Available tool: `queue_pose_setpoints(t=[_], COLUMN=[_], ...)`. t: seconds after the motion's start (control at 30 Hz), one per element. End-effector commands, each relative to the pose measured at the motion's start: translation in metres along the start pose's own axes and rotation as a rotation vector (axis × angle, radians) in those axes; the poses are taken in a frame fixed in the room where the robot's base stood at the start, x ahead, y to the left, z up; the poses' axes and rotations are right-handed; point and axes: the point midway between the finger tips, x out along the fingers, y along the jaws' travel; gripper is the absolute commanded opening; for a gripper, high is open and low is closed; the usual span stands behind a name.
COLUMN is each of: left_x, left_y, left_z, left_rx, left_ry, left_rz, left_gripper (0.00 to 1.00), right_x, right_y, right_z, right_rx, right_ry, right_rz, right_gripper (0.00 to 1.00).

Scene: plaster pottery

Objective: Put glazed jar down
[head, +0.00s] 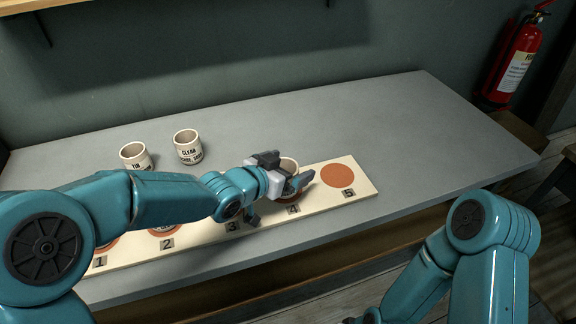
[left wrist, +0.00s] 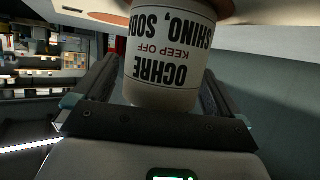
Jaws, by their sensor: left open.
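A pale jar (head: 289,163) stands at the spot numbered 4 on the cream board (head: 362,180), mostly hidden by my left gripper (head: 280,196). In the left wrist view the jar (left wrist: 168,62) appears upside down, with the label "OCHRE", "KEEP OFF" and "SHINO, SODA". It sits between the two fingers of my open left gripper, with a gap showing on the finger sides. Whether a finger touches it I cannot tell. Only a scrap of my right gripper's end shows at the bottom edge of the head view.
Two more labelled jars stand behind the board: one marked "TIN" (head: 135,156) and one marked "CLEAR" (head: 187,147). The terracotta disc at number 5 (head: 337,175) is bare. The grey table (head: 420,125) is clear to the right. A fire extinguisher (head: 515,62) hangs at the back right.

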Motion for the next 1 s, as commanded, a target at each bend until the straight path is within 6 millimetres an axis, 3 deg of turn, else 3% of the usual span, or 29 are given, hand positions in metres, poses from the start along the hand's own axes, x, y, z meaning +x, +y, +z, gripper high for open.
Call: queue_pose_setpoints(t=[0.3,0.5,0.67,1.0], left_x=[-0.072,-0.107,-0.118,-0.118], left_y=[-0.001,-0.001,0.0,0.0], left_z=[-0.002,-0.002,0.0,0.0], left_rx=[0.0,-0.001,0.0,0.0], left_ry=[0.002,0.001,0.0,0.0], left_rz=[-0.004,-0.003,-0.001,0.0], left_gripper=[0.98,0.98,0.98,0.98], right_x=[-0.006,-0.011,-0.012,-0.012], right_y=[-0.002,-0.004,-0.004,-0.004], right_z=[0.0,0.0,0.0,0.0], right_rx=[0.0,0.0,0.0,0.0], right_ry=[0.0,0.0,0.0,0.0], right_rz=[0.0,0.0,0.0,0.0], right_gripper=[0.95,0.95,0.95,0.95])
